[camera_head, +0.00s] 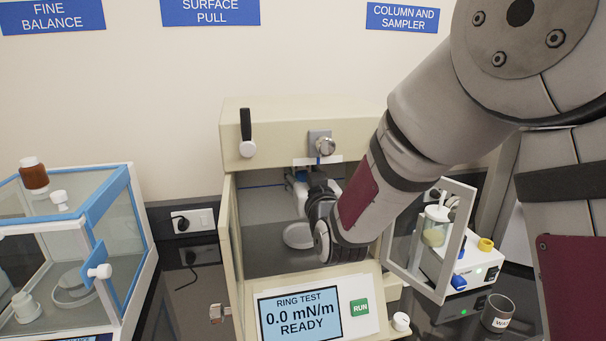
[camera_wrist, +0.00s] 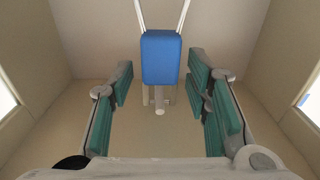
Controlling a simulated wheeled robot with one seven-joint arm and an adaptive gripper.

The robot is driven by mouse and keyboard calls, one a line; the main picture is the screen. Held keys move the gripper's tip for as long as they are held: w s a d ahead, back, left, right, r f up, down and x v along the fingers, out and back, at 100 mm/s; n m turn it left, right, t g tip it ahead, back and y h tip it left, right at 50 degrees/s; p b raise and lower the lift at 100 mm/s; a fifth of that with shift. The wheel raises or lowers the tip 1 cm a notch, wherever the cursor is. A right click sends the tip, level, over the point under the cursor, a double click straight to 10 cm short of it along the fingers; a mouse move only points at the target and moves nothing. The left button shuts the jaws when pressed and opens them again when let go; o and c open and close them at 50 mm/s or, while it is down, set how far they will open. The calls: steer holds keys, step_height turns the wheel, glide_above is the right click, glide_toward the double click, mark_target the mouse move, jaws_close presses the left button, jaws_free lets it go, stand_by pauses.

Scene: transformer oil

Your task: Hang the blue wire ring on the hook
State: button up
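The blue block of the wire ring (camera_wrist: 161,57) shows in the wrist view, with two thin white wires running from it to the top edge. The loop end of the ring is out of that frame. A pale post or hook part (camera_wrist: 159,103) shows just below the block; I cannot tell whether the two touch. My gripper (camera_wrist: 161,104) is open, its teal finger pads wide apart on either side of the post, touching neither. In the head view my gripper (camera_head: 322,222) is inside the ring test machine's chamber, and my arm hides much of it.
The machine (camera_head: 232,117) has cream walls close around my gripper. Its glass door (camera_head: 448,262) stands open at the right. A shallow dish (camera_head: 298,236) lies on the chamber floor. The screen (camera_head: 300,315) reads 0.0 mN/m READY, beside a green RUN button (camera_head: 360,307).

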steer(key=shift+s, duration=0.15)
steer(key=s+d+m+g+h, duration=0.1)
steer(key=s+d+g, duration=0.3)
steer(key=s+d, duration=0.3)
steer(key=s+d+m+g+h, duration=0.1)
steer(key=s+d+g, duration=0.3)
steer(key=s, duration=1.3)
steer(key=s+d+m+g+h, duration=0.1)
steer(key=s+d+g+h, duration=0.2)
steer(key=s+d, duration=0.8)
steer(key=shift+s+d+m+g, duration=0.15)
steer(key=shift+s+m+g, duration=0.25)
steer(key=shift+s, duration=0.6)
stand_by(0.3)
